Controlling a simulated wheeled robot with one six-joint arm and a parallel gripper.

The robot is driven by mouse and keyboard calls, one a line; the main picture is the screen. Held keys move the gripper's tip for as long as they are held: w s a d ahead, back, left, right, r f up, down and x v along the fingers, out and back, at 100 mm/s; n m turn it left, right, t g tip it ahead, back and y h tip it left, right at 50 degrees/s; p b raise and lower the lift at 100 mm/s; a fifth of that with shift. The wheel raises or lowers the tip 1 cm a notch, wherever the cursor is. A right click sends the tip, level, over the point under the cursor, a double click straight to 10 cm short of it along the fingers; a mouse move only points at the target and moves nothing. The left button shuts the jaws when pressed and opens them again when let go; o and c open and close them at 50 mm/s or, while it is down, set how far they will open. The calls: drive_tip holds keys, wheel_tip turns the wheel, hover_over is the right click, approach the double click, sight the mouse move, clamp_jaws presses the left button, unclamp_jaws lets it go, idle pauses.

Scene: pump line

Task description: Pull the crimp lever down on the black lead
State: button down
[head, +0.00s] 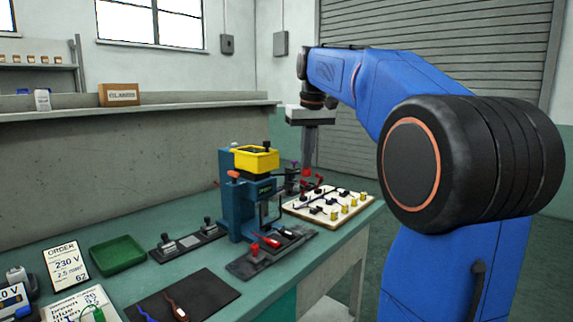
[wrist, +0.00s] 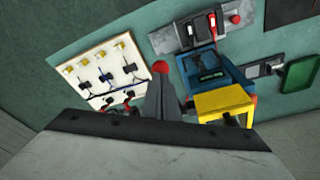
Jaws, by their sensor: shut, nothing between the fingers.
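A blue press (head: 240,195) with a yellow bin (head: 256,158) on top stands on the green bench; it also shows in the wrist view (wrist: 205,70). A red ball knob (wrist: 160,67), which looks like the lever's end, is just beyond my fingertips (wrist: 162,82). In the head view, my gripper (head: 308,165) points down beside the press on its right, close to that red knob. My fingers are shut and empty; whether they touch the knob I cannot tell. The lever's arm is mostly hidden. I cannot clearly make out the black lead at the press.
A white board (head: 330,203) with dark clips, wires and yellow pieces lies right of the press. A dark fixture (head: 245,268) with red and black parts is in front. A green tray (head: 117,254), black mat (head: 205,290) and order card (head: 66,268) lie left.

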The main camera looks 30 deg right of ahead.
sight(308, 169)
drive_tip(key=shift+f, duration=0.1)
drive_tip(key=shift+s+f, duration=0.2)
drive_tip(key=shift+f, duration=0.85)
drive_tip(key=shift+s+d+f, duration=0.1)
drive_tip(key=shift+s+f, duration=0.05)
drive_tip(key=shift+f, duration=1.65)
